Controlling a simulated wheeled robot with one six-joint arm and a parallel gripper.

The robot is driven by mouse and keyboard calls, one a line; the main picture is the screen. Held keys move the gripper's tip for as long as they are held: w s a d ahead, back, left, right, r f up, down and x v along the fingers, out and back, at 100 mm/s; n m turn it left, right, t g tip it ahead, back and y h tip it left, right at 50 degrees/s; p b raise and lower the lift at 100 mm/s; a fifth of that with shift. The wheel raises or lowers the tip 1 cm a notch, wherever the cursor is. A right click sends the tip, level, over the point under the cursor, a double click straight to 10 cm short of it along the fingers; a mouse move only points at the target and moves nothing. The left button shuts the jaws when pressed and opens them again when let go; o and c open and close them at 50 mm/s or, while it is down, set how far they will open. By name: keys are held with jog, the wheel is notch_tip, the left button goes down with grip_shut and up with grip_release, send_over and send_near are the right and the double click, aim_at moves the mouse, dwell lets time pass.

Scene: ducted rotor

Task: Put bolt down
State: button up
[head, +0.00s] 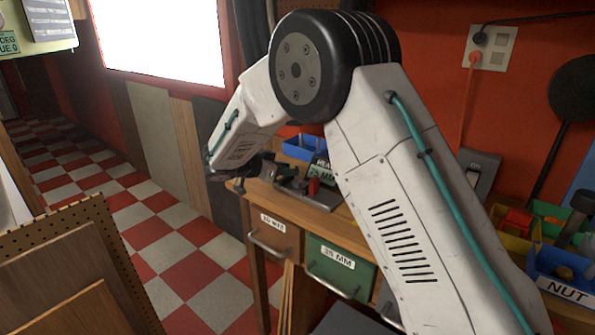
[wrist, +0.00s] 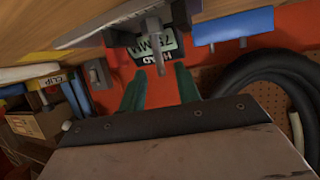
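My gripper (wrist: 160,76) shows in the wrist view as two dark green fingers standing well apart, with a clear gap between them. A grey metal piece (wrist: 153,38) hangs down from the top of that view, and its narrow tip lies between the fingertips without visibly touching either. I cannot tell whether this piece is the bolt or part of a bench fixture. No bolt can be clearly made out in either view.
A grey fixture (head: 290,182) with a red part (head: 313,187) stands on the bench beside my gripper. A blue bin (head: 299,148) is behind it. A bin marked NUT (head: 562,288) is at right. The wrist view appears upside down.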

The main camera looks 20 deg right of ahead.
jog(key=v, duration=0.6)
jog(key=s+d+r+n+g+y, duration=0.25)
jog(key=s+d+r, duration=0.35)
jog(key=s, duration=0.4)
jog(key=s+d+r+n+g+y, duration=0.2)
jog(key=s+d+r+n+y, duration=0.15)
jog(key=s+d, duration=0.55)
jog(key=s+a+f+n+t+y, duration=0.1)
jog(key=s+n+y, duration=0.5)
jog(key=s, duration=2)
jog(key=shift+a+f+n+y, duration=0.25)
jog(key=shift+f+n+y, duration=0.05)
jog(key=shift+f+n, duration=0.55)
